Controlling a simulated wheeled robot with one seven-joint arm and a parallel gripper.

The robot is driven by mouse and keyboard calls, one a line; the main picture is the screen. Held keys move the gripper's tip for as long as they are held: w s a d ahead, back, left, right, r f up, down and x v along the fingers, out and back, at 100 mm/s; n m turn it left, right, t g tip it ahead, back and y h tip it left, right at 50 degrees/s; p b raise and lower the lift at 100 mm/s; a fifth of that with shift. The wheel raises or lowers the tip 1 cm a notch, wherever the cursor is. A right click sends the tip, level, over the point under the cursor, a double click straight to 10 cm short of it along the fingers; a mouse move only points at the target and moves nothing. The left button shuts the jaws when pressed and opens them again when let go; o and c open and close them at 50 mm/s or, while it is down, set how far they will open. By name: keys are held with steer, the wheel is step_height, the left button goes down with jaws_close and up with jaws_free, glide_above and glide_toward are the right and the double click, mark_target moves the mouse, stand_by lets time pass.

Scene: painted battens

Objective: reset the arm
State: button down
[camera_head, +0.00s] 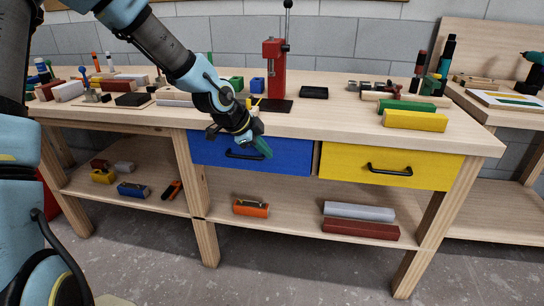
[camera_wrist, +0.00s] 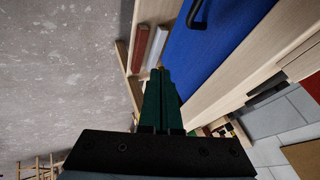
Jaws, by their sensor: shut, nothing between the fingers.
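My gripper (camera_head: 262,146) hangs in front of the workbench's front edge, beside the blue drawer (camera_head: 212,153). Its green fingers are together with nothing between them; they also show shut in the wrist view (camera_wrist: 160,82). My arm reaches in from the upper left, over the bench top. In the wrist view the blue drawer (camera_wrist: 205,45) lies to the right of the fingers. The fingers overlap the drawer in the head view; I cannot tell whether they touch it. The drawer looks shut.
The bench top bears a red press (camera_head: 273,65), a yellow batten (camera_head: 415,120) and a green batten (camera_head: 405,104). A yellow drawer (camera_head: 340,165) is at right. The lower shelf holds grey (camera_head: 358,211) and red battens (camera_head: 361,229). The floor (camera_head: 270,270) in front is clear.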

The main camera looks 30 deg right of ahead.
steer(key=shift+a+r, duration=0.25)
steer(key=shift+r, duration=0.1)
steer(key=w+a+r+n+t+y+p, duration=0.1)
steer(key=w+a+r+n+y+p, duration=0.15)
steer(key=a+n, duration=0.6)
steer(key=w+a+r+n+t+y+p, duration=0.1)
steer(key=a+n+y+p, duration=0.15)
steer(key=a, duration=1.15)
steer(key=s+a+r+n+y+p, duration=0.1)
steer(key=s+a+r+n, duration=0.2)
steer(key=a+n, duration=0.3)
steer(key=s+a+r+n+g+y+p, duration=0.1)
steer(key=s+a+r+n, duration=0.3)
steer(key=a+n, duration=0.3)
steer(key=a, duration=0.4)
steer(key=shift+s+a, duration=0.3)
steer(key=shift+a, duration=0.05)
